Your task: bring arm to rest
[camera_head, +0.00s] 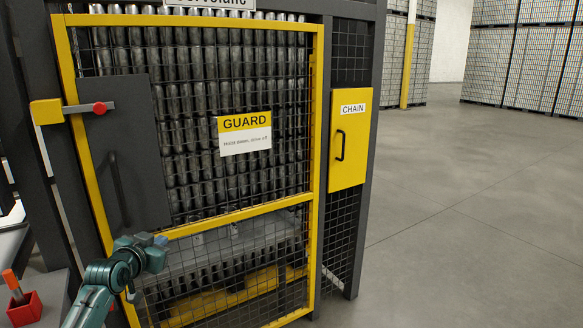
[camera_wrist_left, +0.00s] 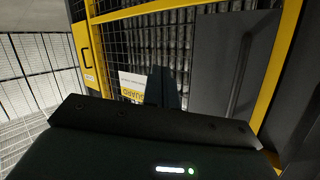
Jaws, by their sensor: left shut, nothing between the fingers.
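My left arm, teal and dark, comes in at the lower left of the head view. Its left gripper (camera_head: 155,254) is in front of the lower left part of the yellow-framed guard door (camera_head: 318,130). The wrist view shows the left gripper's dark fingers (camera_wrist_left: 163,86) together, with nothing between them. The guard door's mesh (camera_wrist_left: 140,45) and dark panel (camera_wrist_left: 220,60) lie beyond the fingers. I cannot tell the exact gap to the mesh. My right gripper is not in view.
The guard door carries a GUARD sign (camera_head: 245,134), a dark plate (camera_head: 125,150) and a red-knobbed latch (camera_head: 99,108). Rows of cans stand behind the mesh. A yellow CHAIN panel (camera_head: 349,160) is at right. A red box (camera_head: 25,310) sits lower left. Open floor (camera_head: 460,230) lies right.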

